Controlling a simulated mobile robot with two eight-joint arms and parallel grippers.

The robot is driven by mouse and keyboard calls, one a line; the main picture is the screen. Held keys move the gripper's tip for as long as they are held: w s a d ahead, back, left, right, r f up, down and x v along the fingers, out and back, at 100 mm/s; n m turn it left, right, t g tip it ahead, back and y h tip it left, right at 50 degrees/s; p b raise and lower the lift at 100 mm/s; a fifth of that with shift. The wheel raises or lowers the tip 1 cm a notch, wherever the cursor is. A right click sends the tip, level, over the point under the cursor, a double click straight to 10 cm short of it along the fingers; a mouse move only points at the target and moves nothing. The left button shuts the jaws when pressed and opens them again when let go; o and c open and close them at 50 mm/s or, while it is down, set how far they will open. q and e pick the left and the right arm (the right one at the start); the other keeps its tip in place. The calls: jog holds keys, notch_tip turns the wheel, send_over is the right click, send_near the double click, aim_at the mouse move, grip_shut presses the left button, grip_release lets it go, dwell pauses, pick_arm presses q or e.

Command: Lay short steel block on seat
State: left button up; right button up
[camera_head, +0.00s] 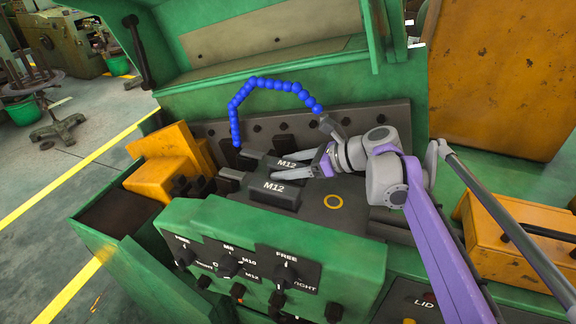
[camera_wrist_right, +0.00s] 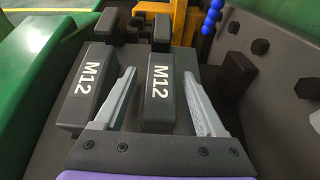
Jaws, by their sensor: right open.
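No label tells which part is the short steel block or the seat. My left gripper is not in view.
A blue jointed hose (camera_head: 270,84) arches over the bed. A green control panel (camera_head: 270,262) with knobs stands in front. Yellow blocks (camera_head: 165,165) sit at the left. A yellow ring mark (camera_head: 333,195) lies on a bare part of the bed. A yellow box (camera_head: 515,240) is at the right.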

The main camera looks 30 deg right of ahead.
jog(key=shift+r, duration=0.2)
jog(key=v, duration=1.2)
jog(key=shift+b, duration=0.4)
jog(key=shift+f, duration=0.1)
